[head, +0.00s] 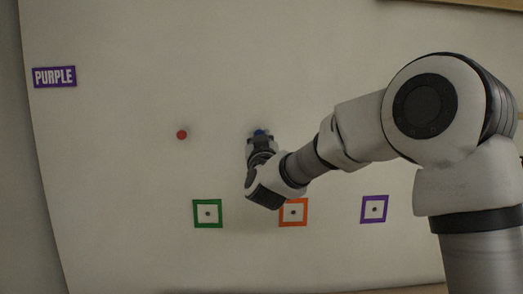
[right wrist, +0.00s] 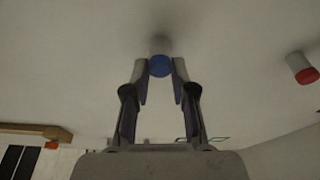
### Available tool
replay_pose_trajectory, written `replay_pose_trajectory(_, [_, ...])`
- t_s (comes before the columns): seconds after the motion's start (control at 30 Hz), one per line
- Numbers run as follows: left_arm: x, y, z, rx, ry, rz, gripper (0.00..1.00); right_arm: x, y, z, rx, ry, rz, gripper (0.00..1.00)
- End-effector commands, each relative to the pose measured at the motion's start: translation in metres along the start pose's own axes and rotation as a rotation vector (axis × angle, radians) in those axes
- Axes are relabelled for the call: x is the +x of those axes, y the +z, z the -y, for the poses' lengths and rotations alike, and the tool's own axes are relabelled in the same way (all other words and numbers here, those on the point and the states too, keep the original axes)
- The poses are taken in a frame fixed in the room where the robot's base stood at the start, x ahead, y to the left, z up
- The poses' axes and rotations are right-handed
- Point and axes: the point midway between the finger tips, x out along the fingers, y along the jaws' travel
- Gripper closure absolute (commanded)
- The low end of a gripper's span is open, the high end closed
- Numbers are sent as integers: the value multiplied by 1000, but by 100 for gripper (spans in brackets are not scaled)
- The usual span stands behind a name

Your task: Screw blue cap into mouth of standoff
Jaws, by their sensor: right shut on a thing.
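My left gripper is not in view.
A red cap (head: 181,134) is on the wall to the left; the right wrist view shows it on a grey standoff (right wrist: 297,60). A PURPLE sign (head: 54,77) hangs upper left.

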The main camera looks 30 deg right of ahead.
Motion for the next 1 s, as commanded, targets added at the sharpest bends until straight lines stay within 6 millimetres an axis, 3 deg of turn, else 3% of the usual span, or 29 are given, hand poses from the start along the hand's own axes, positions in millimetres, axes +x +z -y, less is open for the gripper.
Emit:
replay_pose_trajectory(0.03, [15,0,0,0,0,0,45,-2,6,3,74,18,-4,100])
replay_pose_trajectory(0.37, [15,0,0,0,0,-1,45,0,3,2,171,42,2,100])
replay_pose_trajectory(0.5, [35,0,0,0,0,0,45,-1,5,5,436,110,-2,100])
replay_pose_trajectory(0.6, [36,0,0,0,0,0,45,1,2,5,571,144,0,100])
replay_pose_trajectory(0.87, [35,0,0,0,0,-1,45,1,1,5,603,152,2,100])
replay_pose_trajectory(1.0, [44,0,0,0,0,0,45,2,0,7,884,223,-1,100])
